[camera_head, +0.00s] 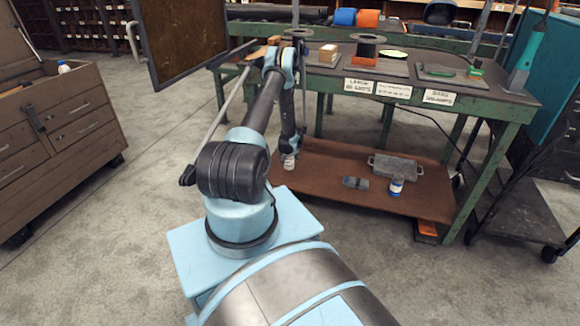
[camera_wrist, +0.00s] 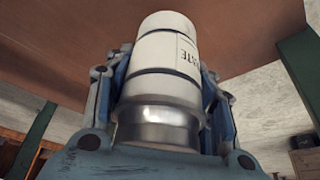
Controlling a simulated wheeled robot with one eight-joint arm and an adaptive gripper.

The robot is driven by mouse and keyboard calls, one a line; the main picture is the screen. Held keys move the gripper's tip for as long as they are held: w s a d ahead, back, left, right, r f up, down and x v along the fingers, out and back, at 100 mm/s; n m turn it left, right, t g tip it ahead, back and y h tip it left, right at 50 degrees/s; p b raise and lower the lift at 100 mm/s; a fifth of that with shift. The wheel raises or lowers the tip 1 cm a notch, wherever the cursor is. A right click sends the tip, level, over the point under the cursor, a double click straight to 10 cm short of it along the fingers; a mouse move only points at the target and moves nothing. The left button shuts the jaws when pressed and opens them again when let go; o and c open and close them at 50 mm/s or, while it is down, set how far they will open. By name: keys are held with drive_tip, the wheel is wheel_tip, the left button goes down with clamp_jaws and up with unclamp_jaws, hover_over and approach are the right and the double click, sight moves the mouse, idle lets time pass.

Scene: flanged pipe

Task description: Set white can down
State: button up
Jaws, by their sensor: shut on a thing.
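My gripper (camera_head: 289,150) points down over the left part of the brown lower shelf (camera_head: 330,187) of the green workbench. It is shut on the white can (camera_head: 289,163), which shows just below the fingers in the head view. In the wrist view the white can (camera_wrist: 165,70) sits between the two fingers, with a silver metal band at its near end and part of a dark printed label on its side. The brown shelf fills the picture beyond the can's far end. I cannot tell whether the can touches the shelf.
On the shelf to the right lie a grey metal box (camera_head: 395,167), a blue-and-white can (camera_head: 396,187) and a small dark item (camera_head: 355,183). The benchtop (camera_head: 420,85) overhangs the shelf. A wooden drawer cabinet (camera_head: 55,130) stands left. Shelf around the held can looks clear.

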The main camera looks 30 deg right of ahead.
sight(288, 164)
drive_tip(key=shift+f, duration=2)
drive_tip(key=o, duration=1.3)
drive_tip(key=shift+r, duration=0.1)
drive_tip(key=shift+v, duration=5.95)
drive_tip(key=shift+s, duration=0.1)
